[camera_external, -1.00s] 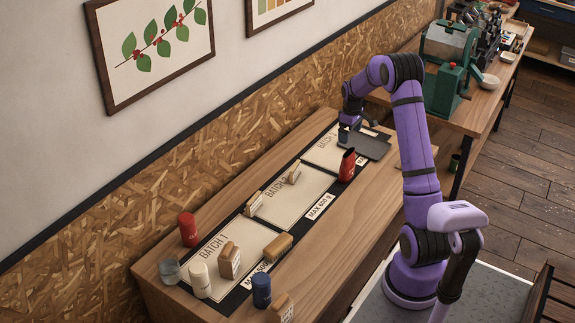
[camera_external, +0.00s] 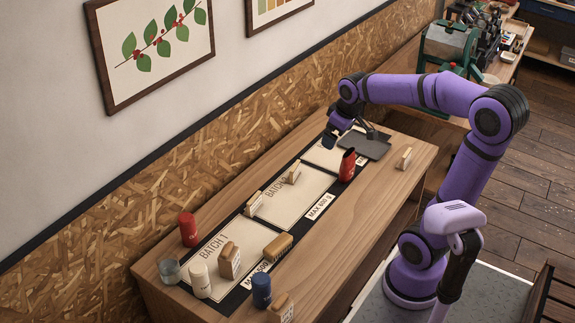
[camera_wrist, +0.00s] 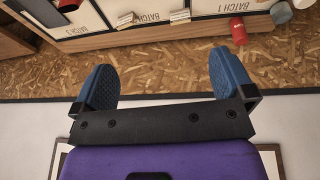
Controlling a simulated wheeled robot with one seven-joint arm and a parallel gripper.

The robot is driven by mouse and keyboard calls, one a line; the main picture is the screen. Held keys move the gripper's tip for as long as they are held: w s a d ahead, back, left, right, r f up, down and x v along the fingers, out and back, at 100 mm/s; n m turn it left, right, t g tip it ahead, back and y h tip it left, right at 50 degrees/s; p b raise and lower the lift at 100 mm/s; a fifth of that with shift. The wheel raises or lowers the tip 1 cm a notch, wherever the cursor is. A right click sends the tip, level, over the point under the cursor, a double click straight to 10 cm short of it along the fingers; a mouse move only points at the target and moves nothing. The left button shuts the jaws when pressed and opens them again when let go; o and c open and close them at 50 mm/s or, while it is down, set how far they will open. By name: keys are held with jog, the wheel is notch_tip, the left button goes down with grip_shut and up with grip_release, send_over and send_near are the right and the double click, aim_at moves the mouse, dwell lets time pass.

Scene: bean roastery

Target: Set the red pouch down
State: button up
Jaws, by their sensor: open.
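The red pouch (camera_external: 347,167), dark at its top, stands at the front edge of the far mat section, beside a dark flat plate (camera_external: 372,149). Part of a red thing, likely this pouch, shows at the top left of the wrist view (camera_wrist: 68,5). My gripper (camera_external: 331,138) is above the back of the far section, left of the pouch and apart from it. In the wrist view my gripper (camera_wrist: 165,82) has its two blue fingers wide apart with nothing between them.
A red can (camera_external: 188,230), a glass, a white jar, a blue jar (camera_external: 261,290) and several tan blocks stand toward the near end. The chipboard wall (camera_wrist: 165,75) is close to my gripper. The BATCH 2 section (camera_external: 305,190) has bare room.

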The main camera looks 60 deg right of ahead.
jog(key=s+a+t, duration=0.2)
jog(key=s+a, duration=0.7)
jog(key=s, duration=0.6)
jog(key=shift+a+f+y, duration=0.2)
jog(key=shift+f+y, duration=0.15)
jog(key=shift+y, duration=0.05)
